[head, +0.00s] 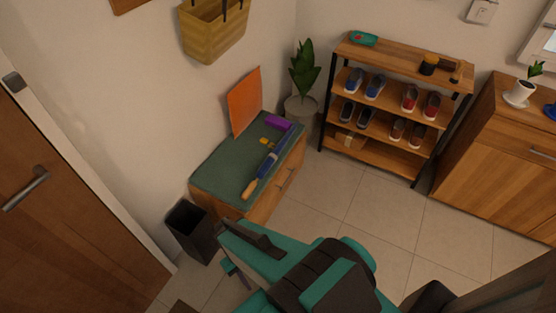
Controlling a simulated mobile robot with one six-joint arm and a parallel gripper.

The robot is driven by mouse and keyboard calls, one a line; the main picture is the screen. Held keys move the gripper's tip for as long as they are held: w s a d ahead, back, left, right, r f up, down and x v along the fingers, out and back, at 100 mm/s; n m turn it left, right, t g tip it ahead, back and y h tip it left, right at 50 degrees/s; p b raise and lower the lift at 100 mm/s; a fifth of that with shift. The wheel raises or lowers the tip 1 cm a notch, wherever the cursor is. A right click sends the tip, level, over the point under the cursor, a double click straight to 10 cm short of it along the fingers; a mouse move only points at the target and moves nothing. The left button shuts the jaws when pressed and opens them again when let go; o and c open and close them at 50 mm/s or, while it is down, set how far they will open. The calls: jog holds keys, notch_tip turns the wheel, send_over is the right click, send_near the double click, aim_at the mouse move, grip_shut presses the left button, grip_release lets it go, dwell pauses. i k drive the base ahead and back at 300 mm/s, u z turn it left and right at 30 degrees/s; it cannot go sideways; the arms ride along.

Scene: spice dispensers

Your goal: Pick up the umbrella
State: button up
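The umbrella (270,162) lies folded on the green-topped wooden bench (215,167) against the wall. It has a long blue body and a light wooden handle that points toward the near edge of the bench. My teal and black arm reaches in from the bottom of the head view. My gripper (238,273) is low, in front of the bench and close to the dark bin. It is apart from the umbrella. The arm partly hides the gripper, so I cannot tell whether its fingers are open or shut.
A purple item (279,123), small yellow items (267,142) and an orange panel (243,102) are at the bench. A dark bin (193,236) stands at its near end. A potted plant (301,105) and shoe rack (377,155) stand beyond. Tiled floor (380,205) is clear.

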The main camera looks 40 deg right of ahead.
aim_at(272, 158)
jog(key=z, duration=3.65)
jog(key=i, duration=0.1)
jog(key=u, duration=2.5)
jog(key=k, duration=0.95)
jog(key=u, duration=0.15)
jog(key=i, duration=0.9)
jog(key=z, duration=0.1)
